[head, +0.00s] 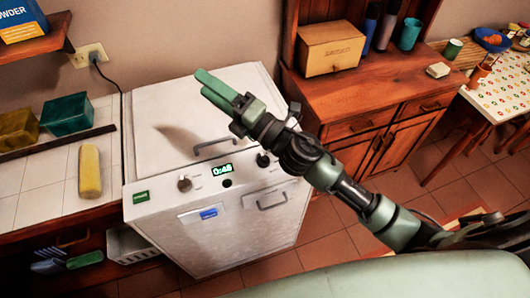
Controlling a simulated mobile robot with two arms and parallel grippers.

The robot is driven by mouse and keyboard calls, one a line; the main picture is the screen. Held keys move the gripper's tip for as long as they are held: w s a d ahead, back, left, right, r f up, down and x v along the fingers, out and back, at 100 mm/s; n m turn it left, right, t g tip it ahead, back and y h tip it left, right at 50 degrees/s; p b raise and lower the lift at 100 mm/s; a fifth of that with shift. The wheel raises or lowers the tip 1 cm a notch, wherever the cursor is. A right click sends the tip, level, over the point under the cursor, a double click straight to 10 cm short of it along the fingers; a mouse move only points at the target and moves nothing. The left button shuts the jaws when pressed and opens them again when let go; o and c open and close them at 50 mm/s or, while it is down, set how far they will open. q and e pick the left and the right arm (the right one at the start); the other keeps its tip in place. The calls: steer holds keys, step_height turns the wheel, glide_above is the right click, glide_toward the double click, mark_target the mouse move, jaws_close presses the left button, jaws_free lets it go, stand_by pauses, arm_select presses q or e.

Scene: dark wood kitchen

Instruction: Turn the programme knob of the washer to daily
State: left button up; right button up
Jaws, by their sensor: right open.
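The white washer (150,120) stands in the middle, with its control panel along the top front edge. A grey-brown knob (184,183) sits left of the green display, which reads 0:48 (222,170). A black knob (263,160) sits to the right of the display. I cannot tell which is the programme knob, and the markings are too small to read. My right gripper (205,84) is open and empty, high over the back of the washer top, apart from both knobs and pointing up-left. My left gripper is not in view.
A tiled counter at left holds a yellow bar (90,171), a teal box (67,114) and a yellow box (18,129). A wooden cabinet (400,95) with a wooden box (331,48) stands at right. The washer has a handle (215,147) on top.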

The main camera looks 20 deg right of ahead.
steer(key=s+a+n+g+y, duration=0.2)
steer(key=a+n+g+y, duration=0.25)
steer(key=n, duration=0.35)
steer(key=n+g+h, duration=1.2)
steer(key=n+h, duration=0.2)
steer(key=n, duration=0.3)
glide_toward(264, 157)
steer(key=f, duration=0.2)
steer(key=shift+y, duration=0.25)
steer(key=p+x, duration=0.3)
steer(key=x, duration=0.3)
steer(key=shift+a+r, duration=0.1)
steer(key=shift+a, duration=0.05)
steer(key=shift+a+f, duration=0.2)
steer(key=shift+f, duration=0.3)
steer(key=shift+c, duration=0.3)
